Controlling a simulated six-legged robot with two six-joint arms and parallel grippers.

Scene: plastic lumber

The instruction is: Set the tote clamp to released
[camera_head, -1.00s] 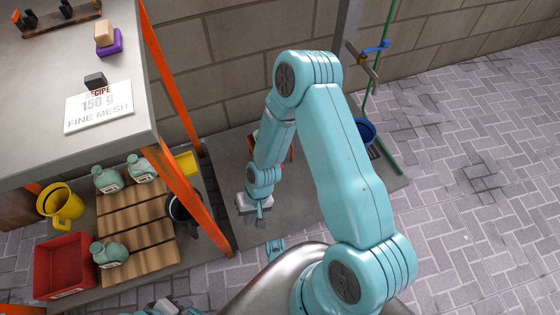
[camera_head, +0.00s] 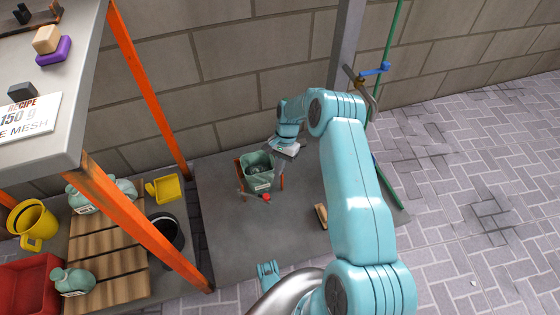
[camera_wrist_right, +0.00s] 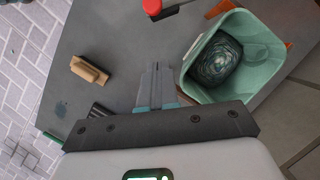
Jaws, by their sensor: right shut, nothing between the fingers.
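The green tote (camera_head: 247,165) stands on the grey slab, held between orange side pieces, with a dark, round mass inside. The tote clamp's red-tipped handle (camera_head: 266,197) is at the tote's front side. In the right wrist view, the red tip (camera_wrist_right: 152,7) is at the top edge and the tote (camera_wrist_right: 197,84) is to the right. My right gripper (camera_head: 277,164) is beside the tote's right side in the head view. Its fingers (camera_wrist_right: 155,75) are shut and empty, apart from the red tip.
A wooden-handled tool (camera_head: 321,215) lies on the slab (camera_head: 235,245) right of the tote. An orange-legged bench (camera_head: 150,95) and lower shelf with bottles and containers stand left. The slab's front is clear.

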